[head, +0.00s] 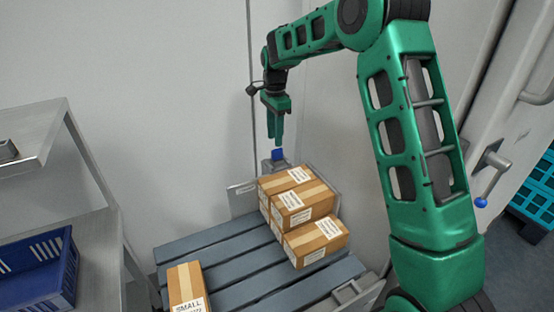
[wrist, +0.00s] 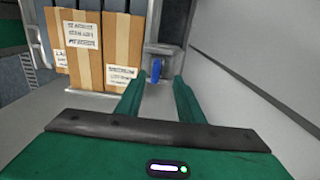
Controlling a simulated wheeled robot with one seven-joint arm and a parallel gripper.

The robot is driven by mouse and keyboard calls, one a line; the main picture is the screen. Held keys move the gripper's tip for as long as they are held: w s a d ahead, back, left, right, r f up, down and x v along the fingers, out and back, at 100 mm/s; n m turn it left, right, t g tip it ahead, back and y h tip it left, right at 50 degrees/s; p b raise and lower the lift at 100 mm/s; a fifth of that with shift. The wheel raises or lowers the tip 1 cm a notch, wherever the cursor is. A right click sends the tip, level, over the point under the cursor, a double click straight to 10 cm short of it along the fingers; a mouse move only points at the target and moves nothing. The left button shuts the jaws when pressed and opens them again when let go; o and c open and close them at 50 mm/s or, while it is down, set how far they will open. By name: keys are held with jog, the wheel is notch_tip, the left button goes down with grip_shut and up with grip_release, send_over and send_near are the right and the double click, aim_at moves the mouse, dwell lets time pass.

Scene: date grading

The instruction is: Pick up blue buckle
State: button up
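The blue buckle (head: 278,154) is a small blue piece on a grey metal fitting (head: 272,166), at the back of the slatted platform behind the cartons. In the wrist view the blue buckle (wrist: 156,70) stands upright against the grey fitting (wrist: 163,58). My green gripper (head: 274,138) points down just above the buckle in the head view. In the wrist view my gripper (wrist: 157,84) is open, and the buckle shows in line with the gap between its fingertips. Space shows on both sides of the buckle. I cannot tell whether the fingertips reach around it.
Stacked cartons (head: 305,215) stand close in front of the fitting and show at left in the wrist view (wrist: 85,50). Another carton (head: 187,288) lies on the slatted platform (head: 225,262). A wall is close behind. A blue crate (head: 40,268) sits on a metal shelf at left.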

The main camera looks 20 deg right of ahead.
aim_at(277, 149)
jog(key=shift+s+d+f, duration=0.15)
jog(key=shift+f, duration=1.45)
jog(key=shift+s+d+f, duration=0.1)
jog(key=shift+d+f, duration=0.05)
jog(key=shift+f, duration=1.4)
jog(key=shift+c, duration=0.6)
grip_shut()
